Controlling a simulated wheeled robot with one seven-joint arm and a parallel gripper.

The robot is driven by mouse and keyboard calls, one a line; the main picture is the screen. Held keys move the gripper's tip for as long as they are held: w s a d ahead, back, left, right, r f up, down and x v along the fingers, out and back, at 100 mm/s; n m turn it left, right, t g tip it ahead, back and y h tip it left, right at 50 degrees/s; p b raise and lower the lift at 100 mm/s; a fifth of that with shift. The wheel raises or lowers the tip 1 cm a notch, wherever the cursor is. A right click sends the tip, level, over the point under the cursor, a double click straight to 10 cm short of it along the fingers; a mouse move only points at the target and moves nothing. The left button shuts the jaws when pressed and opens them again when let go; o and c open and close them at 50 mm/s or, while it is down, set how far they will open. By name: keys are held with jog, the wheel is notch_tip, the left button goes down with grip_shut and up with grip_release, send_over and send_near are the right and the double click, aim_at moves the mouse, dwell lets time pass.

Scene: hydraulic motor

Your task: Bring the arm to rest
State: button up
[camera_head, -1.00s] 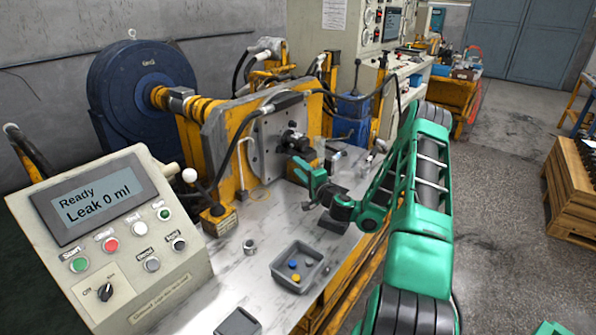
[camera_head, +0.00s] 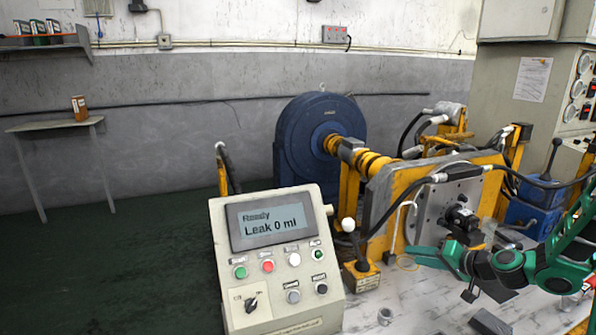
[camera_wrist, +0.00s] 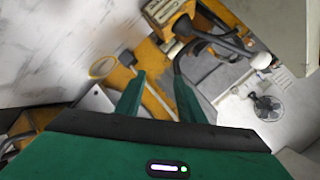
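My gripper (camera_head: 428,254) is at the right of the head view, in front of the test bench and below the black hydraulic motor (camera_head: 461,216) on its grey mounting plate (camera_head: 436,211). My arm reaches in from the right edge, bent. In the wrist view my gripper (camera_wrist: 160,82) shows two green fingers spread apart with nothing between them. The motor cannot be made out clearly in the wrist view.
The control panel (camera_head: 276,232) stands front centre and reads "Ready, Leak 0 ml". A blue round machine (camera_head: 318,142) is behind it. A small metal part (camera_head: 384,315) lies on the bench. Floor and wall at left are open, with a small table (camera_head: 52,124).

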jog(key=s+d+r+g+h, duration=0.1)
jog(key=s+r+g+h, duration=0.1)
jog(key=s, duration=1.2)
jog(key=s+d+r+m+g+h, duration=0.1)
jog(key=s+r+g, duration=0.4)
jog(key=s, duration=0.9)
jog(key=s+d+r+g+h, duration=0.2)
jog(key=s+r+g+h, duration=0.1)
jog(key=s, duration=1.1)
jog(key=shift+s+d+r+m+g, duration=0.2)
jog(key=shift+d+r+m+g, duration=0.1)
jog(key=shift+r+g, duration=0.25)
jog(key=shift+w+f, duration=0.1)
jog(key=shift+w, duration=0.05)
jog(key=shift+w+f+h, duration=0.2)
jog(key=shift+w+h, duration=0.1)
jog(key=shift+w, duration=0.2)
